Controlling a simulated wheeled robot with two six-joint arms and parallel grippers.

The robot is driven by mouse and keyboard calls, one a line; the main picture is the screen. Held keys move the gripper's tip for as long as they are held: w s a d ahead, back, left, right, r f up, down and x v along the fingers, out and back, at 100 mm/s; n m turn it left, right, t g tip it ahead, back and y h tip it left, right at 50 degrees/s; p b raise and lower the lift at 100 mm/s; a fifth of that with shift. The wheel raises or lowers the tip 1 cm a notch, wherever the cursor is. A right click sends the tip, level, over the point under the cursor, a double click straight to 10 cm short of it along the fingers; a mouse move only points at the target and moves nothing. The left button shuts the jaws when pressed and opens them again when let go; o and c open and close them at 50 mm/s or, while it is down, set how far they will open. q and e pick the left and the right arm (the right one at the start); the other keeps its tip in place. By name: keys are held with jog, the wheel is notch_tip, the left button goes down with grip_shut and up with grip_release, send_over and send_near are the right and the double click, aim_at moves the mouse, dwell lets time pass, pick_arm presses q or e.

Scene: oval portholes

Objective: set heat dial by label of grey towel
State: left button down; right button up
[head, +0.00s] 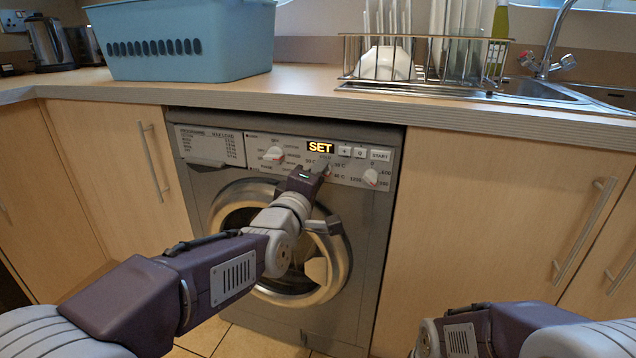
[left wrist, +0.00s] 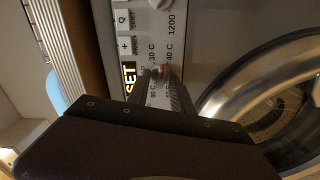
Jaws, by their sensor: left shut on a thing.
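The washing machine (head: 360,240) has a control panel with a lit SET display (head: 320,147). My left gripper (head: 322,173) is at the panel, shut on the heat dial, which it mostly hides in the head view. In the left wrist view the two fingers of the left gripper (left wrist: 160,88) hold the heat dial (left wrist: 160,72) between their tips. A red mark on the dial shows near the 40 C print; the exact setting is hard to tell. Labels for 30 C and others surround it. No grey towel or label is visible. My right gripper is out of view.
The programme dial (head: 274,154) is left of the heat dial and the spin dial (head: 375,177) right of it. Buttons, including START (head: 380,155), are above. A blue basket (head: 180,45) and a dish rack (head: 420,62) stand on the worktop.

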pick_arm(q)
jog(key=shift+f+n+b, duration=0.2)
jog(key=shift+n+b, duration=1.4)
jog(key=shift+n, duration=0.45)
jog(key=shift+f+n+b, duration=0.15)
jog(key=shift+n+b, duration=1.45)
jog(key=shift+n, duration=0.45)
jog(key=shift+r, duration=0.1)
jog(key=c, duration=1.2)
grip_release()
jog(key=shift+o, duration=0.2)
